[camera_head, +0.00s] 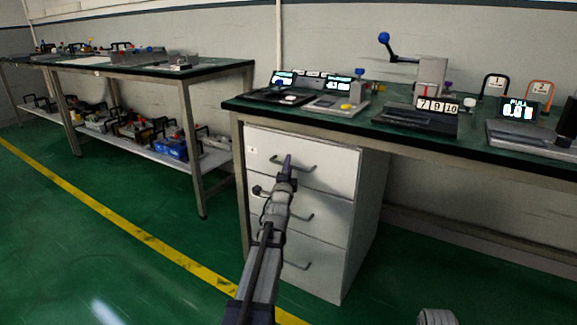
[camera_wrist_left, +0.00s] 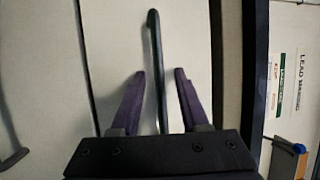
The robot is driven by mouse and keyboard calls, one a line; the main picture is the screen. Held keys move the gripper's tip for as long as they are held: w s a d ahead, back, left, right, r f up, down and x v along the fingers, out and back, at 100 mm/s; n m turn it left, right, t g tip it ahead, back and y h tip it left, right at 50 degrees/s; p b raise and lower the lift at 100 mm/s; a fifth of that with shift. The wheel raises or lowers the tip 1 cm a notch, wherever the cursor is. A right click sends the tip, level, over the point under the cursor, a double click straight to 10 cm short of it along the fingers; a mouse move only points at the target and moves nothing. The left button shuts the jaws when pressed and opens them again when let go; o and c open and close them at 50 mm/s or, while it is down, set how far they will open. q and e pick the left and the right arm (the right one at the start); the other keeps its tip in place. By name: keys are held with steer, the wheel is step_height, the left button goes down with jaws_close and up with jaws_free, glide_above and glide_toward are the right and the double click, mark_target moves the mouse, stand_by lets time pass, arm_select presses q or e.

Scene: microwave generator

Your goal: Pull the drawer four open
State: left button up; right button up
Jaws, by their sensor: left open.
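A white drawer cabinet (camera_head: 349,230) stands under the near bench, with three drawer fronts stacked. The top drawer (camera_head: 335,164) carries a small label too small to read and a dark bar handle (camera_head: 307,168). All the drawers look closed. My left gripper (camera_head: 287,163) is in front of the top drawer, at the left part of its handle. In the left wrist view, the open fingers of the left gripper (camera_wrist_left: 159,82) stand on either side of the handle (camera_wrist_left: 155,50), which runs between them with gaps visible. My right gripper is not in view.
The bench top (camera_head: 390,128) above overhangs the cabinet and holds several devices. A bench leg (camera_head: 240,185) stands close at the cabinet's left. Another bench (camera_head: 150,70) with a loaded lower shelf is further left. The green floor in front is clear.

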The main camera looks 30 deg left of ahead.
arm_select(q)
jaws_close()
stand_by(0.3)
stand_by(1.1)
